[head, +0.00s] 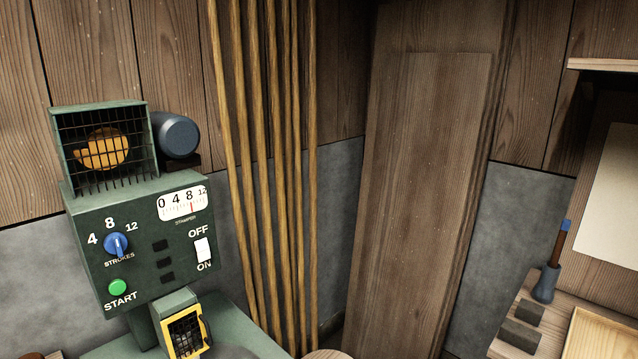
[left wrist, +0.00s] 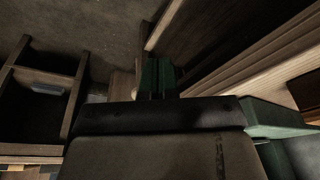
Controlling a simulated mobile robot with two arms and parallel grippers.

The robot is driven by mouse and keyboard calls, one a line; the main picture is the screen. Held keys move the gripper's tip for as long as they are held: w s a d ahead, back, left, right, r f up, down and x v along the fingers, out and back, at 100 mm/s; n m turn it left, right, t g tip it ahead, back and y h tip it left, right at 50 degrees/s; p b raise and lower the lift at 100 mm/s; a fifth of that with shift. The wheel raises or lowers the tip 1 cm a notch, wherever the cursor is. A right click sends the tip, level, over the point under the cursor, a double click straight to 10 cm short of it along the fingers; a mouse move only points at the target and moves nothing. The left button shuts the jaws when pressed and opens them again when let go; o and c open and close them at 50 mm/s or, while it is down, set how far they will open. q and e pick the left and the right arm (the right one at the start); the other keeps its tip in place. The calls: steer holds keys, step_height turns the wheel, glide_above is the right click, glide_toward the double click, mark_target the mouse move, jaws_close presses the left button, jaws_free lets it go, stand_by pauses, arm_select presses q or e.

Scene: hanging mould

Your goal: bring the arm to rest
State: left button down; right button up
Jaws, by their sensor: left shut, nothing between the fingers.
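My left gripper (left wrist: 158,78) shows in the left wrist view, at the top of its broad grey-brown body and black crossbar. Its two dark green fingers are together, with nothing seen between them. Wooden and green surfaces lie beyond it, and the picture is dim there. Neither gripper nor arm shows in the head view. My right gripper is in neither view.
A green stamper machine (head: 140,240) with knob, switch and start button stands at left, with a yellow-framed grille (head: 187,335) below. Several wooden poles (head: 275,150) lean beside it. A brush-like tool (head: 547,280) stands on the right bench. Wooden compartments (left wrist: 75,95) show in the wrist view.

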arm_select(q)
steer(key=s+f+g, duration=0.1)
steer(key=s+f, duration=0.2)
steer(key=f, duration=0.4)
steer(key=s+f, duration=0.3)
steer(key=f, duration=0.4)
steer(key=s+a+f, duration=0.3)
steer(key=s+f, duration=0.7)
steer(key=s, duration=0.2)
steer(key=shift+s+f+g, duration=0.25)
steer(key=shift+f+g, duration=0.05)
steer(key=shift+g, duration=0.1)
steer(key=shift+a, duration=0.1)
